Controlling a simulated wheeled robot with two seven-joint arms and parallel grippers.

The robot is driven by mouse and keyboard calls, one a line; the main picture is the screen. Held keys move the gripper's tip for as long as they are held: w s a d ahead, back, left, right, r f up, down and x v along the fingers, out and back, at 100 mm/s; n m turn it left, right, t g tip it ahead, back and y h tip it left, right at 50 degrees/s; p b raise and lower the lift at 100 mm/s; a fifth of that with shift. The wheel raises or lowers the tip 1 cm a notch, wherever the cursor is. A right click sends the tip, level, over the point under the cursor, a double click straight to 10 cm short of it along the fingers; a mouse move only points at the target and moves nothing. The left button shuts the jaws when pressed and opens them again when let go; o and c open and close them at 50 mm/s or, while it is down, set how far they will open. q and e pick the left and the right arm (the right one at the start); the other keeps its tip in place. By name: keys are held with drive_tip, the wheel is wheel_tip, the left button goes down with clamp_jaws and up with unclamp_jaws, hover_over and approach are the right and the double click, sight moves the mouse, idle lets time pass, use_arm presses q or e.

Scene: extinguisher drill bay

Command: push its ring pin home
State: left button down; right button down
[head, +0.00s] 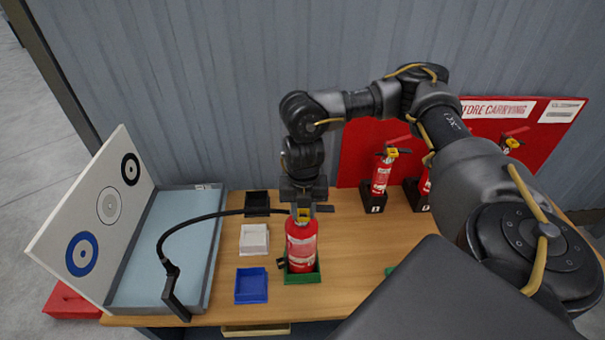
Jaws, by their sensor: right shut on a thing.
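A red fire extinguisher (301,243) stands upright in a green holder (303,277) near the front middle of the table. A yellow part (304,214) shows at its head. Its black hose (205,217) arcs left to a black nozzle (175,295) over the tray's edge. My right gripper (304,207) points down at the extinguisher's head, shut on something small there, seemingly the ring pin. The fingers and the head hide the pin, so how deep it sits cannot be told. My left gripper is not in view.
A blue-grey tray (211,258) with a target board (107,210) is at left. Black (257,203), white (254,238) and blue (251,286) bins stand beside the extinguisher. More extinguishers (382,176) stand at the back right, before a red sign board (358,150).

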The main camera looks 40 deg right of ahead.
idle(0.8)
drive_tip(key=c, duration=1)
unclamp_jaws()
drive_tip(key=shift+w+r, duration=0.1)
drive_tip(key=shift+r, duration=0.5)
wheel_tip(320, 180, up, 10)
drive_tip(key=b, duration=0.1)
drive_tip(key=shift+f, duration=0.15)
